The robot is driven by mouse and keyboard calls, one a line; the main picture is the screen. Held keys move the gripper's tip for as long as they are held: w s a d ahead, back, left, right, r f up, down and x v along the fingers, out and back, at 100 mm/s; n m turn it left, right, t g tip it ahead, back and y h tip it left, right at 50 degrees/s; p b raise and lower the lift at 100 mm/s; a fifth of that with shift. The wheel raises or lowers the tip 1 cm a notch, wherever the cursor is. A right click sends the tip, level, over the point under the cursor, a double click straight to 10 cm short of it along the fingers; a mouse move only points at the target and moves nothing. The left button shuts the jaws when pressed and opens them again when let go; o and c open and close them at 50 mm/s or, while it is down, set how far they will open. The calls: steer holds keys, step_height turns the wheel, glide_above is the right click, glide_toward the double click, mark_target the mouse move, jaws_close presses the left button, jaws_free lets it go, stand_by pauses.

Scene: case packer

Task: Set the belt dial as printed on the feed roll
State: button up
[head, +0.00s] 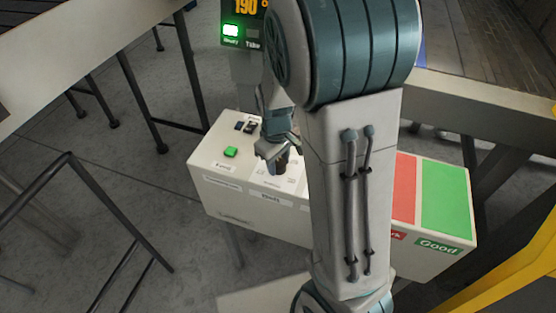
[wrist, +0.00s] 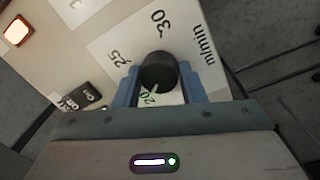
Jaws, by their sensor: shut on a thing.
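The belt dial is a black round knob (wrist: 158,70) on a white plate marked 20, 25, 30 and m/min in the wrist view. My gripper (wrist: 159,82) is shut on it, with a blue-grey finger on each side. A light mark on the knob's near edge appears to point toward 20. In the head view my gripper (head: 275,149) reaches down to the dial (head: 282,164) on the cream control box (head: 226,196). My arm hides part of the box. I cannot make out the feed roll or its print.
The box carries a green button (head: 231,152) and dark switches (head: 245,127) left of the dial. In the wrist view a lit orange-white button (wrist: 17,31) and a black switch (wrist: 83,96) show. A display (head: 245,22) reads 190°. Red (head: 404,188) and green (head: 446,200) panels lie right of my arm.

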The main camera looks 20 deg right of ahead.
steer(key=shift+m, duration=0.3)
steer(key=m, duration=0.3)
steer(key=shift+r+m+p, duration=0.1)
steer(key=shift+m+p, duration=0.2)
steer(key=m, duration=0.3)
steer(key=shift+w+m+p, duration=0.1)
steer(key=shift+m+p, duration=0.2)
steer(key=m+p, duration=0.1)
steer(key=m, duration=0.3)
steer(key=shift+g, duration=0.3)
steer(key=shift+w+m+p, duration=0.1)
steer(key=shift+m+p, duration=0.25)
steer(key=shift+m, duration=1.55)
steer(key=o, duration=1)
